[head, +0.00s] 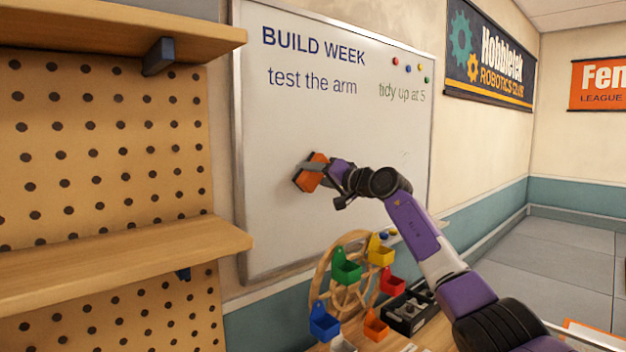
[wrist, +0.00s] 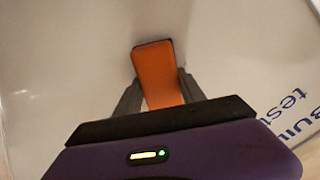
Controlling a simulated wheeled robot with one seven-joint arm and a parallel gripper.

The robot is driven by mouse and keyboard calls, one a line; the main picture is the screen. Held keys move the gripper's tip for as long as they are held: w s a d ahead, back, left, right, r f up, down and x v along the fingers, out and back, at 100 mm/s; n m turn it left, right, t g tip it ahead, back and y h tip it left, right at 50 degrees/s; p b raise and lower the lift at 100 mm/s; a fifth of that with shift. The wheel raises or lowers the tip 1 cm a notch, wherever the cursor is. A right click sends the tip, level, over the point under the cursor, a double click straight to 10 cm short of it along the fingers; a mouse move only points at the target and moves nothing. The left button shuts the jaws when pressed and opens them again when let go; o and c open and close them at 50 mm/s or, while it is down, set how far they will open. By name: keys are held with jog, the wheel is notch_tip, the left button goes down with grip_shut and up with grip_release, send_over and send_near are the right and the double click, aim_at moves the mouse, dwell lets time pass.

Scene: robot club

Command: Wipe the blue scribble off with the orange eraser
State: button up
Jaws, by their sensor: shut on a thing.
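The orange eraser (head: 311,173) is at the whiteboard (head: 290,225), left of the board's middle and below the written lines. My gripper (head: 322,168) is shut on it, and its dark face is turned to the board. In the wrist view the eraser (wrist: 157,75) sits between the two fingers of my gripper (wrist: 158,95). It looks to be against the board or very close; I cannot tell which. No blue scribble shows on the visible board. The part behind the eraser and gripper is hidden. Faint small marks show right of my gripper.
Blue and green writing (head: 312,80) and several round magnets (head: 408,68) are on the upper board. Below stands a wooden wheel (head: 322,262) with coloured buckets, beside a black tray (head: 408,312). Pegboard shelves (head: 120,262) jut out at left. The lower board is clear.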

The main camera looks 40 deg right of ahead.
jog(key=shift+w+d+b, duration=0.15)
jog(key=shift+d+b, duration=0.45)
jog(key=shift+d, duration=0.85)
jog(key=shift+f, duration=0.1)
